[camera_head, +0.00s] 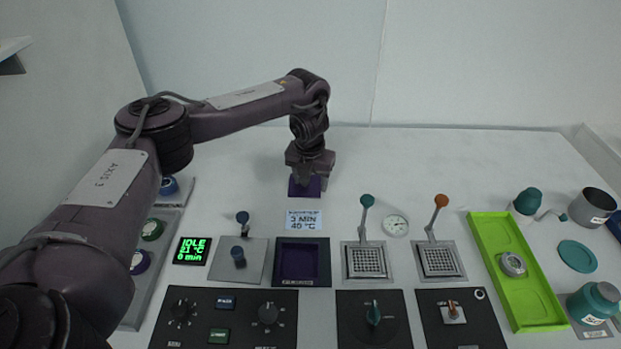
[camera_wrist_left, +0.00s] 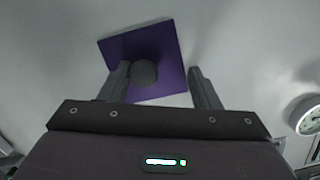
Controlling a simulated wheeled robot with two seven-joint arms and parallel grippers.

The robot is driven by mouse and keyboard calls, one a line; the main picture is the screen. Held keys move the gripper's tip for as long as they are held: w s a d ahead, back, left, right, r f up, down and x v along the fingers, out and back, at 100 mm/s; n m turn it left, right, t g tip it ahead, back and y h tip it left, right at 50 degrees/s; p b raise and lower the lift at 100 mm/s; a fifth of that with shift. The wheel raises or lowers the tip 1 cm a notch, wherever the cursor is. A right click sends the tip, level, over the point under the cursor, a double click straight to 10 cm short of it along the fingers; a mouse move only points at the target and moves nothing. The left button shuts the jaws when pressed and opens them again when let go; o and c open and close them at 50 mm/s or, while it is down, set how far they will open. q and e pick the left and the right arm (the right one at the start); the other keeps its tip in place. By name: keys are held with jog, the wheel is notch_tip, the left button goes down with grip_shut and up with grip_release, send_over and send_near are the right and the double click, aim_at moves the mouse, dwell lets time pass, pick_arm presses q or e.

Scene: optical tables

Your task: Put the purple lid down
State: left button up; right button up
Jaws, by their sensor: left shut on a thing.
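The purple lid (camera_head: 296,190) is a flat square plate below my left gripper (camera_head: 308,180), at the back middle of the white table in the head view. In the left wrist view the lid (camera_wrist_left: 174,50) shows with a dark round knob (camera_wrist_left: 144,72) between the two fingers of my left gripper (camera_wrist_left: 160,84). The left gripper is shut on the lid's knob and partly covers the lid in the head view. I cannot tell whether the lid touches the table. My right gripper is not in view.
Levers with grids (camera_head: 366,262), a dial (camera_head: 396,225) and a green tray (camera_head: 499,230) stand to the right.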

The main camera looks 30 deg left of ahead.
aim_at(310, 191)
pick_arm(q)
jog(key=o, duration=0.9)
jog(key=shift+f, duration=0.1)
jog(key=shift+o, duration=0.5)
jog(key=shift+r, duration=0.5)
notch_tip(310, 191, up, 11)
jog(key=s+p, duration=0.1)
jog(key=shift+s+d+p, duration=0.25)
jog(key=shift+s+p, duration=0.05)
jog(key=shift+p, duration=0.05)
jog(key=shift+r, duration=0.1)
